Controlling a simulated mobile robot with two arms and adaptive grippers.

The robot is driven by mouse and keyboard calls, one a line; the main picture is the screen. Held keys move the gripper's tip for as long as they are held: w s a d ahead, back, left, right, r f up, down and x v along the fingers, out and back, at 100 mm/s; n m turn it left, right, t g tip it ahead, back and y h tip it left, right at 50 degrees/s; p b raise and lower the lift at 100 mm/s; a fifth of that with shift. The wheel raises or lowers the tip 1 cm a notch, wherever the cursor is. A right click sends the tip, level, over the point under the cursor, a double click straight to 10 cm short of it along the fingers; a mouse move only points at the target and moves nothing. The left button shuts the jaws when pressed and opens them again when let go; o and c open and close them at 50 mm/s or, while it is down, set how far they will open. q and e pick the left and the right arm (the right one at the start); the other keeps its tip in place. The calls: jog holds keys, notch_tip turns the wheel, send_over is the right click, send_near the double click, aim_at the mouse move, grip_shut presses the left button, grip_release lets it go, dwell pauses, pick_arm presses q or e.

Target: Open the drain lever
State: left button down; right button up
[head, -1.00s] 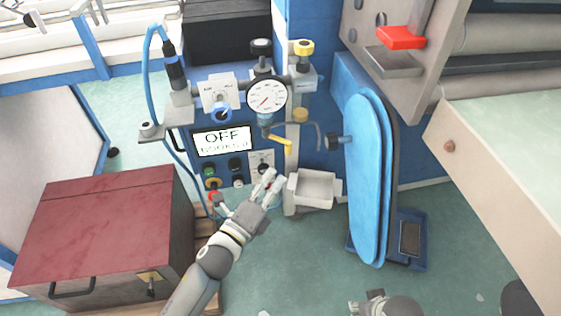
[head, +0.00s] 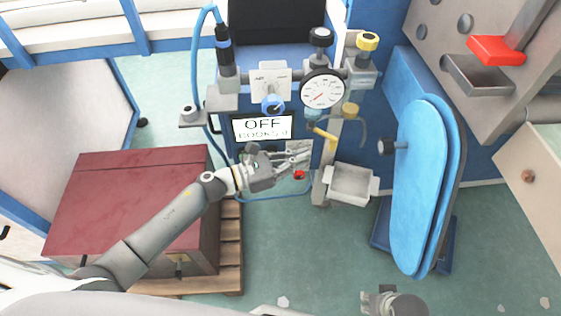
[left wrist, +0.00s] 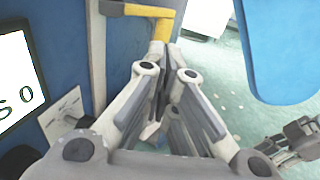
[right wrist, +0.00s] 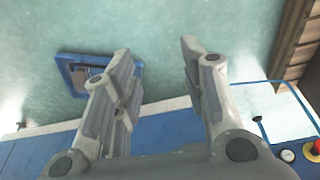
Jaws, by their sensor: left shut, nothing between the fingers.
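The yellow lever (head: 324,135), seemingly the drain lever, sticks out slantwise below the round pressure gauge (head: 322,89). It also shows at the top of the left wrist view (left wrist: 150,11), bent downward at its right end. My left gripper (head: 307,154) is shut and empty, just below and left of the lever in the head view. In the left wrist view its fingertips (left wrist: 165,50) lie just below the lever's bent end; whether they touch it I cannot tell. My right gripper (right wrist: 158,52) is open and empty, low in the head view (head: 376,298).
The machine's display (head: 263,127) reads OFF. A small grey tray (head: 352,184) sits right of the left gripper, and a red button (head: 299,175) just below it. A blue padded board (head: 420,190) stands to the right, a red box (head: 130,200) to the left. The floor between is clear.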

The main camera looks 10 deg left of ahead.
pick_arm(q)
jog(key=shift+x, duration=2.65)
pick_arm(e)
jog(key=shift+s+f, duration=0.2)
jog(key=shift+f, duration=0.4)
pick_arm(q)
jog(key=shift+d, duration=0.1)
jog(key=shift+w+d+r+n+t+y+b, duration=0.2)
jog(key=shift+w+d+n+t+y+b, duration=0.15)
jog(key=shift+w+d+n+t+y, duration=0.35)
pick_arm(e)
notch_tip(320, 180, up, 3)
jog(key=shift+w+a+r, duration=0.1)
jog(key=shift+w+r, duration=0.05)
pick_arm(q)
jog(key=shift+s+a, duration=0.15)
jog(key=shift+a, duration=0.1)
